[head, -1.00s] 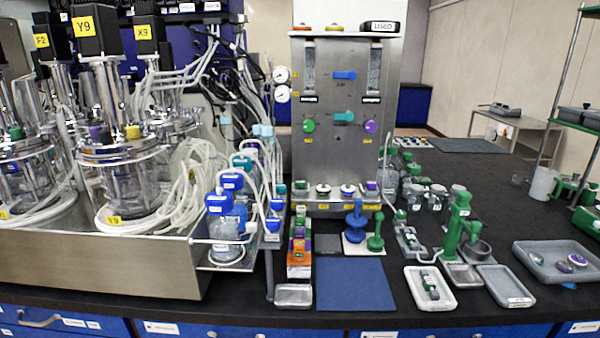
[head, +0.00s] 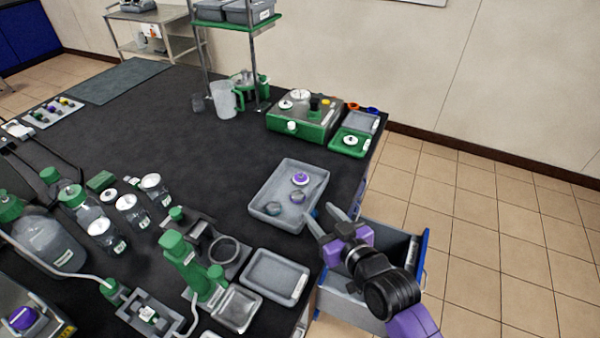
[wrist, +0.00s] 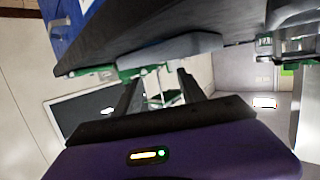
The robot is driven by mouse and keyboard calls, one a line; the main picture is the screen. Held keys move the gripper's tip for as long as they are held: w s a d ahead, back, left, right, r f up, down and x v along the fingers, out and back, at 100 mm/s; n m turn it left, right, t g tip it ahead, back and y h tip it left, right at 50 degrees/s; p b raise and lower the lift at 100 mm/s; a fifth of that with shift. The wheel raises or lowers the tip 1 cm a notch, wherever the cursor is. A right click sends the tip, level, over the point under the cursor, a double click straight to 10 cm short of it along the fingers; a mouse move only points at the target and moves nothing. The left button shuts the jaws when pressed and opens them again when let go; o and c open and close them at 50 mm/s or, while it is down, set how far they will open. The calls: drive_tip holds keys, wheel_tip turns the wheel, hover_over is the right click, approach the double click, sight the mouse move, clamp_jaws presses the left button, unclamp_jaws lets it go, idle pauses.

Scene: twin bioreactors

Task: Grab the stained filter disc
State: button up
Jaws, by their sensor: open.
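A grey tray (head: 262,196) near the table's right edge holds a few small round pieces. One is a purple-and-white disc (head: 300,178); a darker round piece (head: 272,208) and a small purplish one (head: 297,197) lie nearer the front. I cannot tell which, if any, is the stained filter disc. My gripper (head: 319,211) is open and empty, at the right edge of the table just beside the tray. Its fingers also show in the wrist view (wrist: 160,88), pointing past the dark underside of the tabletop, with no disc between them.
An open drawer (head: 350,303) juts out below my gripper. An empty grey tray (head: 274,277) and a green stand (head: 178,255) are to the left. A green-and-steel device (head: 300,118) and a green tray (head: 351,142) stand farther back. The table's middle is clear.

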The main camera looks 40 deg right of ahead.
drive_tip(key=g+p, duration=0.2)
approach(301, 176)
drive_tip(key=shift+w+d+r+y, duration=0.1)
drive_tip(key=shift+w+d+y, duration=0.25)
drive_tip(key=shift+d, duration=0.25)
drive_tip(key=shift+w+d+f+n+y, duration=0.2)
drive_tip(key=shift+w+f+n+y, duration=0.1)
drive_tip(key=shift+w+f+y, duration=0.3)
drive_tip(key=shift+p+x, duration=0.7)
drive_tip(key=shift+x, duration=3)
drive_tip(key=shift+d+r, duration=0.1)
drive_tip(key=shift+r, duration=0.05)
drive_tip(key=shift+c, duration=0.5)
drive_tip(key=c, duration=0.8)
